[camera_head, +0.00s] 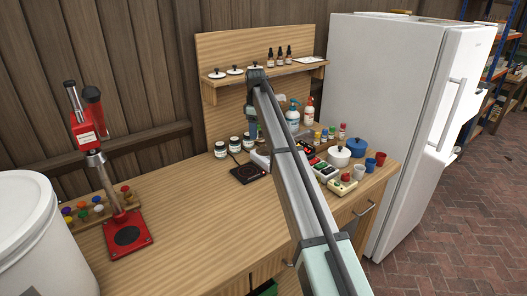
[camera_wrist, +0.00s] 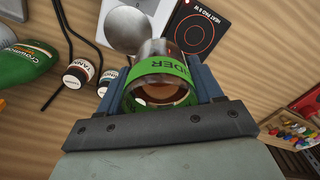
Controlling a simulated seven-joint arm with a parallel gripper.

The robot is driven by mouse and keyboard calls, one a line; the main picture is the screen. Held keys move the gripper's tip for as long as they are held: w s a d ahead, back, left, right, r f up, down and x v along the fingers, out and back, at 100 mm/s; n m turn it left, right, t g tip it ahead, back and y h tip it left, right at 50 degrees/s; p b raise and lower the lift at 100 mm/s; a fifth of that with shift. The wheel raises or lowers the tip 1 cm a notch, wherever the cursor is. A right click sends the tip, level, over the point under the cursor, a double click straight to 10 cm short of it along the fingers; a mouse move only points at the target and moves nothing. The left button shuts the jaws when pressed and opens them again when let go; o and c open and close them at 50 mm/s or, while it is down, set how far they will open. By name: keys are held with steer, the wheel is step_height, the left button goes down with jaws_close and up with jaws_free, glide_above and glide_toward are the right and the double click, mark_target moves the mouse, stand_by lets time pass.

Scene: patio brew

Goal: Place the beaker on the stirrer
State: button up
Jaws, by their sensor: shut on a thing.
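A clear glass vessel with a green label, apparently the beaker (camera_wrist: 160,68), is between the fingers of my gripper (camera_wrist: 161,84) in the wrist view. My gripper is shut on it, and brownish contents show inside. Beyond it in the wrist view is a pale device with a round silver plate, apparently the stirrer (camera_wrist: 124,32). The beaker overlaps the picture of its edge; whether they touch I cannot tell. In the head view a pale box, likely the stirrer (camera_head: 262,158), is partly hidden by my arm. My gripper and the beaker are not clearly seen there.
A black heat pad (camera_wrist: 198,28) lies beside the stirrer; it also shows in the head view (camera_head: 248,173). Small labelled jars (camera_head: 221,149) stand behind it. A green bottle (camera_wrist: 25,62) lies to the left in the wrist view. A red press (camera_head: 128,236) stands left; the front counter is clear.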

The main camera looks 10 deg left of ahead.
steer(key=r, duration=0.1)
glide_above(265, 151)
steer(key=shift+w+f, duration=0.15)
steer(key=shift+f, duration=4.5)
steer(key=shift+f, duration=0.15)
steer(key=o, duration=1.2)
step_height(265, 151, up, 12)
steer(key=shift+r, duration=0.15)
